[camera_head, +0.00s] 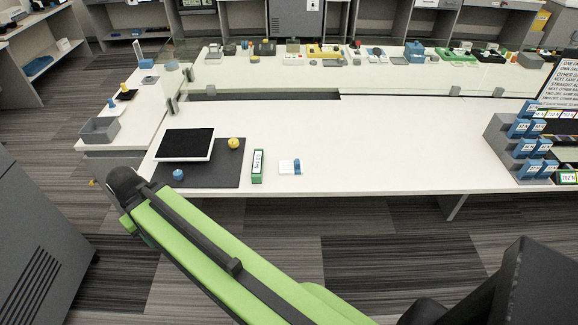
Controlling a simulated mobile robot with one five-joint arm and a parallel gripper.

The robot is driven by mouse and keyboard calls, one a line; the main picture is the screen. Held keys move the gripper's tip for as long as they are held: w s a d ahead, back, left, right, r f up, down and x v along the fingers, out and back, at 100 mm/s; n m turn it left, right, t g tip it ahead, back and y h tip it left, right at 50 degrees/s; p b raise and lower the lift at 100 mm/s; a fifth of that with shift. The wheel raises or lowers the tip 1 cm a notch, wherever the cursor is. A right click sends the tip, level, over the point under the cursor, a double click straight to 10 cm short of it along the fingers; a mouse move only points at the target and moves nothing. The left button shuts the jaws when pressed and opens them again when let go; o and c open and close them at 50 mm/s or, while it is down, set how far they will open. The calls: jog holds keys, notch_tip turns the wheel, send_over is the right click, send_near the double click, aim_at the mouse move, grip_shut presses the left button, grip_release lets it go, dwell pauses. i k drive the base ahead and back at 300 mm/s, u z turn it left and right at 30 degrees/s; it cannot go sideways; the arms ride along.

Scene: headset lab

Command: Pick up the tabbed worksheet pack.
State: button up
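A small flat white pack with a blue tab or clip at its right end (286,167) lies on the white table (390,160) near its front edge. I take it for the tabbed worksheet pack. It is small in this view, and its details cannot be made out. My green arm crosses the lower part of the view, with its dark joint at the table's front left. My gripper's fingers do not show.
Left of the pack stand a green box with a white label (257,166) and a dark mat (215,178) bearing a white-framed black panel (186,145), a yellow knob (234,143) and a blue knob (178,174). Blue labelled blocks (525,147) stand far right. The table between is clear.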

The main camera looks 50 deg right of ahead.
aim_at(295, 167)
jog(key=u, duration=0.05)
jog(key=i, duration=0.95)
jog(key=z, duration=0.1)
